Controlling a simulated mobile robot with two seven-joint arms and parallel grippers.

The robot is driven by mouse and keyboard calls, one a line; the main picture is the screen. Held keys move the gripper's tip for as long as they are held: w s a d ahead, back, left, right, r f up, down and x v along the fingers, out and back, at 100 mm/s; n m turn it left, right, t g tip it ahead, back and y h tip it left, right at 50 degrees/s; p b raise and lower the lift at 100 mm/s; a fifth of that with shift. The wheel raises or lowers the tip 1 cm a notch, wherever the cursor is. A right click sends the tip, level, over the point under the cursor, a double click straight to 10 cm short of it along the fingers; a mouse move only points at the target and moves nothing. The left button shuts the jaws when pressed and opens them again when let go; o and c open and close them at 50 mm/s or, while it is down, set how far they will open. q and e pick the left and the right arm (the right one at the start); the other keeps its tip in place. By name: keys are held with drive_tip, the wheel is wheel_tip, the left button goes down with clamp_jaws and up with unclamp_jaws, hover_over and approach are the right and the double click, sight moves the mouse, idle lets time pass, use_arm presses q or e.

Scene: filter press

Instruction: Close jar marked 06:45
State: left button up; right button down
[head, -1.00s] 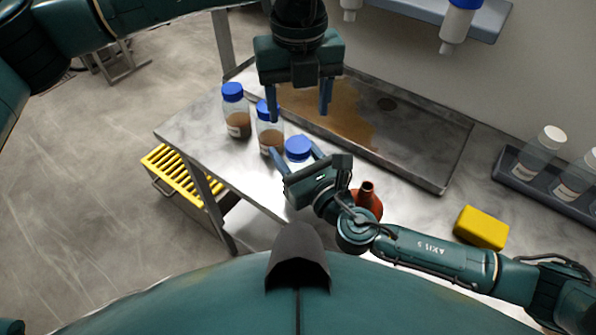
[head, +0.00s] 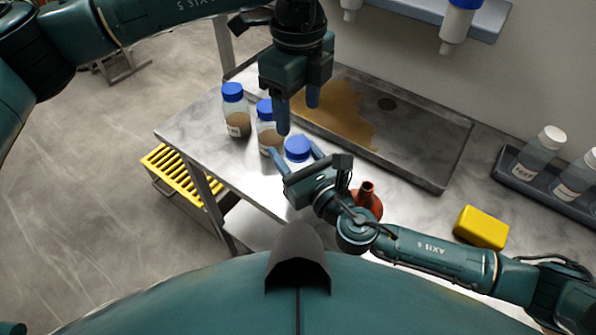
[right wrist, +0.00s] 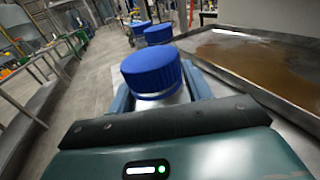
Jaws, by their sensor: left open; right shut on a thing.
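My right gripper (head: 297,158) is shut on a jar with a blue cap (head: 298,147) near the front edge of the steel table. In the right wrist view the blue cap (right wrist: 152,72) sits on top of this jar, with a pale band below it; how tight it is I cannot tell. My left gripper (head: 298,117) is open, pointing down above and just behind that cap, apart from it. Two more blue-capped jars with brown contents, the far-left jar (head: 236,118) and the middle jar (head: 267,138), stand to the left. No label's time is readable.
A steel tray (head: 455,155) with a brown spill lies behind. A reddish-brown bottle (head: 367,203) stands right of the held jar, close to my right wrist. A yellow block (head: 481,227) and a rack (head: 510,170) of white-capped bottles are farther right. A shelf (head: 490,20) hangs above.

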sight(298, 144)
use_arm(q)
wheel_tip(298, 144, down, 8)
drive_tip(key=shift+r, duration=0.25)
drive_tip(key=shift+c, duration=0.2)
